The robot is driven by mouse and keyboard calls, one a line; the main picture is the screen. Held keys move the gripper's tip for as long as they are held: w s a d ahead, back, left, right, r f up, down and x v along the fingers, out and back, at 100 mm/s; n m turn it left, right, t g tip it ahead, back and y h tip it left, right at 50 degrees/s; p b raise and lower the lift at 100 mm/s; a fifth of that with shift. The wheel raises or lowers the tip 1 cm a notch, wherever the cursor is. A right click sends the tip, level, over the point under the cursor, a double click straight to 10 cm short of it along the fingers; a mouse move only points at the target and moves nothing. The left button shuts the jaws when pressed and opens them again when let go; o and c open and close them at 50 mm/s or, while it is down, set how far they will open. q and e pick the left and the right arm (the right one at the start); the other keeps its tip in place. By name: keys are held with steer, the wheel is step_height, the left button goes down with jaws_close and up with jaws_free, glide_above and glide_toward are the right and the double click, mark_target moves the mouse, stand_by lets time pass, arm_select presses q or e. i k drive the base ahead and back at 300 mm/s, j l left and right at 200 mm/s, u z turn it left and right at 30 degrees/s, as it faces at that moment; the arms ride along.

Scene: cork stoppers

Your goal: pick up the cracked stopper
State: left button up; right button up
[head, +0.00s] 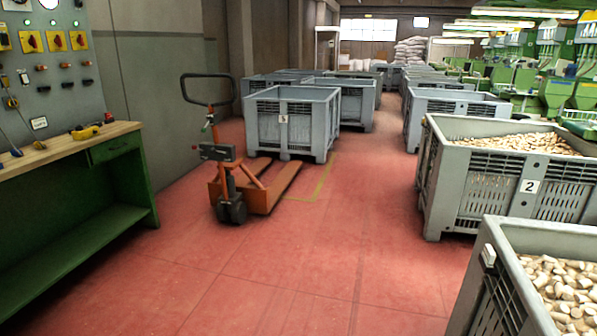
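Many cork stoppers (565,290) fill the grey crate (507,262) at the lower right. More stoppers (530,143) fill the crate marked 2 (482,190) behind it. The stoppers are too small here to tell a cracked one from the others. Neither of my grippers shows in the head view.
A green workbench (118,150) with a wooden top stands at the left under a control panel (45,65). An orange pallet jack (228,175) stands mid-floor by a grey crate (290,120). More crates and green machines (525,80) line the back right. The red floor (300,270) in front is clear.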

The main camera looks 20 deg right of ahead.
mark_target(560, 291)
steer(key=i+z, duration=0.3)
steer(key=i, duration=0.35)
steer(key=i+j+z, duration=0.1)
steer(key=i+z, duration=0.15)
steer(key=i, duration=0.4)
steer(key=i+z, duration=0.6)
steer(key=z, duration=0.15)
steer(key=i+j+z, duration=0.1)
steer(key=i+z, duration=0.25)
steer(key=k, duration=0.05)
